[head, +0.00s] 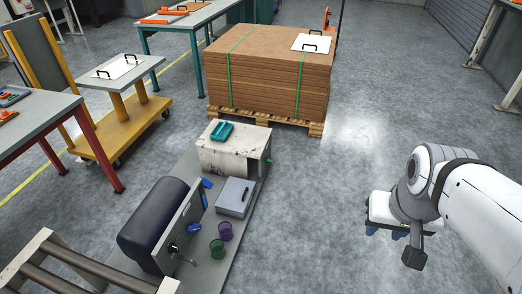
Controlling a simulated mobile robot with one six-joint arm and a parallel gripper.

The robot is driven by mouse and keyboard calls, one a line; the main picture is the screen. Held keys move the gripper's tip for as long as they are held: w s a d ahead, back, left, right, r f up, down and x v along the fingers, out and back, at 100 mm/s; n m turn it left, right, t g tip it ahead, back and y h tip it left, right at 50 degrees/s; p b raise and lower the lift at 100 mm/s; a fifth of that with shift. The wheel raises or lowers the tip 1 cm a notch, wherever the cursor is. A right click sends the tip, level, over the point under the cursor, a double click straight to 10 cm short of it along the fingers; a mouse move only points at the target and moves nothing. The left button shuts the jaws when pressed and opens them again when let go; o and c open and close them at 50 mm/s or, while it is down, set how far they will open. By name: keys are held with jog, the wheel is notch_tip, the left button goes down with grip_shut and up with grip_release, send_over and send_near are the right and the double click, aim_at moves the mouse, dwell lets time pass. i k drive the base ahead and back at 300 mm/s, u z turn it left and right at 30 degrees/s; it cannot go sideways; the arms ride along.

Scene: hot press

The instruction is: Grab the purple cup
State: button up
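The purple cup (225,231) stands upright on a low grey surface (213,263) near the bottom middle of the head view. A green cup (217,249) stands just in front of it, to its lower left. My gripper (386,232) is at the right, well apart from the purple cup and above the floor. Its fingers point away from the camera and are mostly hidden behind the wrist, so I cannot see whether it is open or shut.
A grey box (235,197) lies behind the cups. A dark cylindrical machine (158,218) with blue handles stands left of them. A worn white cabinet (232,157) carrying a teal tray (222,131) is farther back. Stacked brown boards (265,75) sit on a pallet. Floor right of the cups is clear.

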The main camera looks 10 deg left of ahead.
aim_at(224, 227)
jog(key=u, duration=0.35)
jog(key=i, duration=1.3)
jog(key=u, duration=0.75)
jog(key=k, duration=0.9)
jog(key=u, duration=0.2)
jog(key=i, duration=0.9)
jog(key=z, duration=0.1)
